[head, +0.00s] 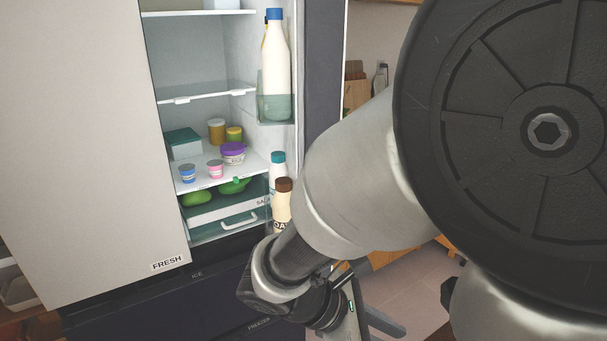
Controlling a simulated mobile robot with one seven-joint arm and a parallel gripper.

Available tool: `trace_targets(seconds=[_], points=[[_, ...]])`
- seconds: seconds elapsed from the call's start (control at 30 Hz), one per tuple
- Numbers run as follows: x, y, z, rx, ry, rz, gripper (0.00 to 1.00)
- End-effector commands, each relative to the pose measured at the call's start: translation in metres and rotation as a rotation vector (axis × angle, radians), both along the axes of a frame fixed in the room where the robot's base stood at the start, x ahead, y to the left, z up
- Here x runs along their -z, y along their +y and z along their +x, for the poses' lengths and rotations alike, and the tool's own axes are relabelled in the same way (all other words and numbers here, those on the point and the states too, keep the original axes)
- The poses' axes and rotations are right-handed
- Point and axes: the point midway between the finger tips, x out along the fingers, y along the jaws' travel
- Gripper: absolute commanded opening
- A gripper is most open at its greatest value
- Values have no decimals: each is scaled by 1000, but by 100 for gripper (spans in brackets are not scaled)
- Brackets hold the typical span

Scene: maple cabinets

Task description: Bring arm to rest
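My arm fills the right half of the head view, with a large dark round joint cover close to the camera. The arm reaches down and to the left, to the wrist at the bottom middle. My gripper (372,316) shows only in part at the lower edge, below the fridge's open side. Its fingertips are cut off or hidden, so I cannot tell whether it is open or shut. I see nothing held in it.
The fridge (205,55) stands open on the left, its shelves holding jars, cups and a box. A tall white bottle (276,70) and a brown-capped bottle (283,200) stand in the door racks. Floor (420,285) shows behind my arm.

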Motion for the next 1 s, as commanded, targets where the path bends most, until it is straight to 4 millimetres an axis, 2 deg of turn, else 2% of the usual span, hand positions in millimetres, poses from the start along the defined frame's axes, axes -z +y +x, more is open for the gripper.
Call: trace_targets(seconds=[0.03, 0.13, 0.3, 0.4, 0.53, 0.7, 1.0], points=[[-17, -6, -7, 146, -89, 121, 28], [-38, -6, -19, 420, -261, 339, 28], [-88, 2, -22, 850, -579, 684, 28], [-119, 4, -18, 1046, -746, 851, 28], [-151, 6, -14, 1207, -899, 1004, 28], [-167, 6, -12, 1286, -976, 1084, 28], [-167, 7, -12, 1287, -976, 1086, 28]])
